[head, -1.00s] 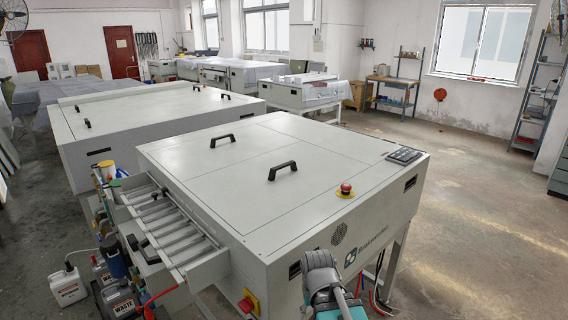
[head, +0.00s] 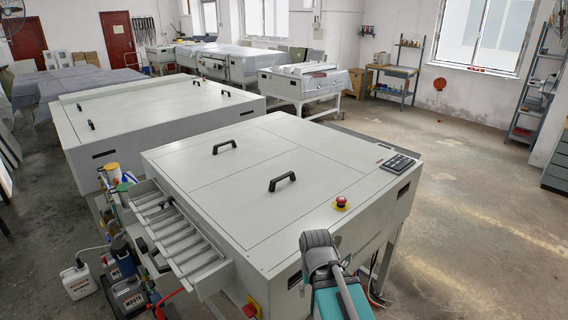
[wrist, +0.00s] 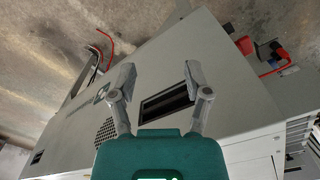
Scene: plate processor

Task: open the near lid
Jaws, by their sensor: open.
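The plate processor's near lid (head: 240,215) is a flat pale panel lying closed on top of the machine. Its black handle (head: 282,182) stands up from the panel. A second lid (head: 265,143) with a black handle (head: 224,146) lies flat behind it. My arm shows at the bottom of the head view, in front of the machine's near side; the fingertips cannot be made out there. In the wrist view my gripper (wrist: 159,82) is open and empty, its fingers apart in front of the machine's side panel (wrist: 135,100) with a dark slot (wrist: 168,102). The near handle is outside the wrist view.
A red emergency button (head: 341,202) and a keypad (head: 398,163) sit on the machine's right top edge. An open roller tray (head: 185,225) juts out on the left, above bottles and waste canisters (head: 130,298). Open floor (head: 480,240) lies to the right.

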